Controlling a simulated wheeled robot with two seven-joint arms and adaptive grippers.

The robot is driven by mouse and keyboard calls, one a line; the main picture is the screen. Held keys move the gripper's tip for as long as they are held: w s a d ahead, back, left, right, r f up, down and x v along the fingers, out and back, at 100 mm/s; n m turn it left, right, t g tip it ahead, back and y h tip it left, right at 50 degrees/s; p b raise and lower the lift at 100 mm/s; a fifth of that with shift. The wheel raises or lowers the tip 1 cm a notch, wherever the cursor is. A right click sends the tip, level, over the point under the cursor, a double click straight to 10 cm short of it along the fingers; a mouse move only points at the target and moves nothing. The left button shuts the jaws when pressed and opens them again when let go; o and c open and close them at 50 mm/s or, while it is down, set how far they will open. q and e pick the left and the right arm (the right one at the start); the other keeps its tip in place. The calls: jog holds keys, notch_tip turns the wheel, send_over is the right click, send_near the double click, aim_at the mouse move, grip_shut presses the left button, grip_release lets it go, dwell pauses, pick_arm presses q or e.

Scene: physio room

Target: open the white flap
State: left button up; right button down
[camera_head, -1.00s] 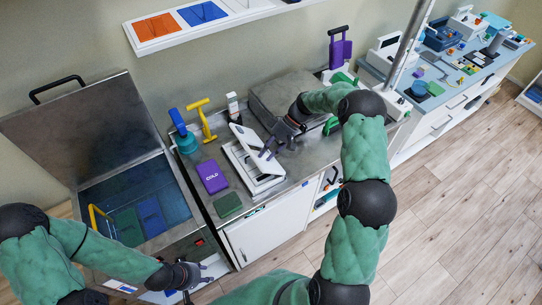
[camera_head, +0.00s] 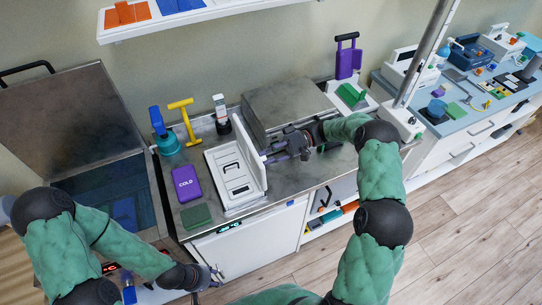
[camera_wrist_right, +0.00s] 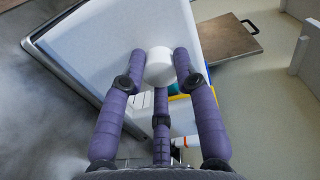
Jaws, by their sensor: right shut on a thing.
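The white flap (camera_head: 250,160) stands steeply raised at the right side of a white box (camera_head: 227,180), whose inside shows with a dark handle in it. In the right wrist view the flap (camera_wrist_right: 115,45) is a large pale panel with a short white knob (camera_wrist_right: 160,68) on it. My right gripper (camera_head: 280,150) is at the flap's right face. Its purple fingers (camera_wrist_right: 160,75) are shut around the knob. My left gripper (camera_head: 212,276) is low at the front, apart from the box and flap; its finger opening is too small to judge.
A purple COLD pack (camera_head: 187,184) and a green block (camera_head: 196,216) lie left of the box. A blue-topped bottle (camera_head: 164,140), a yellow T-shaped tool (camera_head: 186,120) and a white bottle (camera_head: 221,112) stand behind. A grey metal case (camera_head: 288,108) is behind my right gripper.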

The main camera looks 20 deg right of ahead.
jog(key=shift+d+f, duration=0.1)
dwell(0.4)
jog(key=c, duration=0.9)
grip_release()
jog(key=d, duration=0.8)
jog(key=w+d, duration=0.1)
jog(key=d, duration=0.3)
jog(key=shift+r, duration=0.2)
